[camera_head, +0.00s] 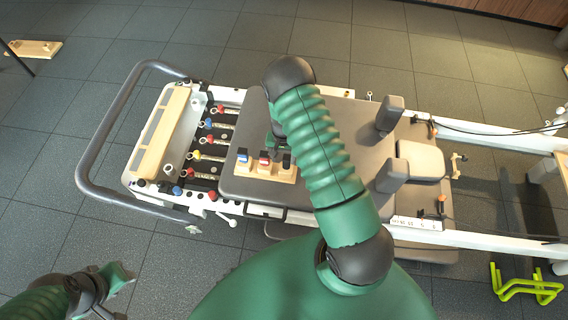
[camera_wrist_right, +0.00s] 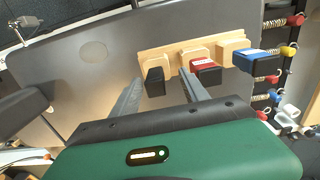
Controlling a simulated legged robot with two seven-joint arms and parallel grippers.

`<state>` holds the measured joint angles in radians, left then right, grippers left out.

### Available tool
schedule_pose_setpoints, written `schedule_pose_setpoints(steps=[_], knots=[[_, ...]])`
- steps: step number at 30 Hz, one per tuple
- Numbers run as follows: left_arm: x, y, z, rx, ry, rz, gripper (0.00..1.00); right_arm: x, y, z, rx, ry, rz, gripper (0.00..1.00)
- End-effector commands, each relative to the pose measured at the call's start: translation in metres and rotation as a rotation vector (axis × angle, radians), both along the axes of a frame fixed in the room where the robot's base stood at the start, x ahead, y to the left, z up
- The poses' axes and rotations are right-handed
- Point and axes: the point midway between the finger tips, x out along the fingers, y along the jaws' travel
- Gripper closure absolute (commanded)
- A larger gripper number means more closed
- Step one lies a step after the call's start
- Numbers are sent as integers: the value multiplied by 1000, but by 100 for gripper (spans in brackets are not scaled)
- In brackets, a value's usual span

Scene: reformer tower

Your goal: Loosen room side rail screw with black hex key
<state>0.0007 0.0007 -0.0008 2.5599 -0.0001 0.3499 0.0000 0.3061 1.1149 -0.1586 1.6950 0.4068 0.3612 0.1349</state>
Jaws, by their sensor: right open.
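A wooden block (camera_head: 262,174) on the grey carriage holds keys with blue (camera_head: 242,155), red (camera_head: 264,158) and black (camera_head: 287,161) handles. In the right wrist view, the black-handled key (camera_wrist_right: 154,82) stands at the block's left end, beside the red one (camera_wrist_right: 205,68) and the blue one (camera_wrist_right: 256,63). My right gripper (camera_wrist_right: 161,78) is open, with its fingers to either side of the black handle in the picture. I cannot tell whether they touch it. My left gripper (camera_head: 116,285) is low at the left, away from the reformer. I cannot make out the rail screw.
The white near rail (camera_head: 480,241) and far rail (camera_head: 470,125) run right from the carriage. Two shoulder rests (camera_head: 389,114) stand up on the carriage. Springs with coloured ends (camera_head: 209,141) and a grey foot bar (camera_head: 92,150) are at the left. A yellow-green stand (camera_head: 527,287) is on the floor.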

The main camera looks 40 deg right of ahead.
Motion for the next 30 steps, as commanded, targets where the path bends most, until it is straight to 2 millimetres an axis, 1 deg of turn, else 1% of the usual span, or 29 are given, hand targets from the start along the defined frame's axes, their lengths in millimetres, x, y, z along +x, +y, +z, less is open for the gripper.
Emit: schedule_pose_setpoints(steps=[4, 7, 10, 12, 17, 18, 30], knots=[[0, 0, -3, 0, 0, -1, 64, 1, -7, -20, 4, 2, -4, 47], [0, 0, -7, 0, 0, -1, 64, 4, -11, -41, 5, 2, -3, 47], [0, -1, -8, 0, 0, -2, 64, 4, -10, -55, 4, 3, -2, 47], [0, -1, -9, 0, 0, -2, 64, 5, -10, -58, 3, 1, -2, 47], [0, -1, -8, 0, -1, -2, 64, 5, -9, -57, 0, 0, -2, 47], [0, 0, -8, 0, -1, -1, 64, 5, -9, -57, 0, 0, -2, 49], [0, -1, -8, 0, -1, -1, 64, 5, -10, -58, 2, 0, -2, 100]])
